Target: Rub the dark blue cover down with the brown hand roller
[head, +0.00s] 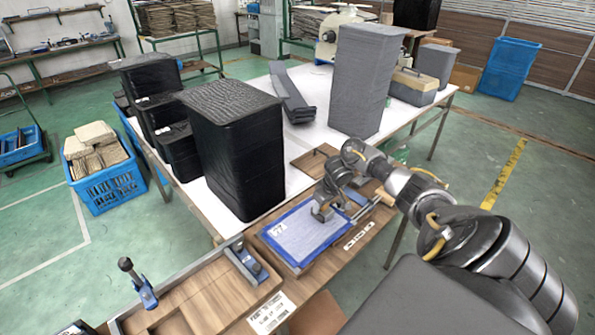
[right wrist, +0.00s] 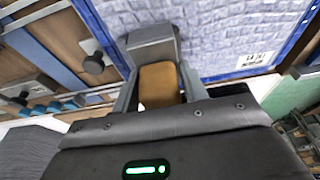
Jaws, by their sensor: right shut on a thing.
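The panel (head: 290,240) on the wooden bench has a dark blue rim and a wrinkled, pale grey-blue face with a white printed mark. I take it for the cover; it also fills the top of the right wrist view (right wrist: 228,40). My right gripper (head: 324,204) is over the panel's right part. In the right wrist view it is shut on the brown handle of the hand roller (right wrist: 160,84), with a grey block beyond it. The roller's working end is over the panel; I cannot tell whether it touches. My left gripper is not in view.
A blue clamp (head: 246,262) stands left of the panel, and another blue fixture with a black knob (head: 140,284) stands further left. Tall black bins (head: 236,150) and a grey bin (head: 365,80) stand on the white table behind. A wooden board (head: 313,160) lies behind the panel.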

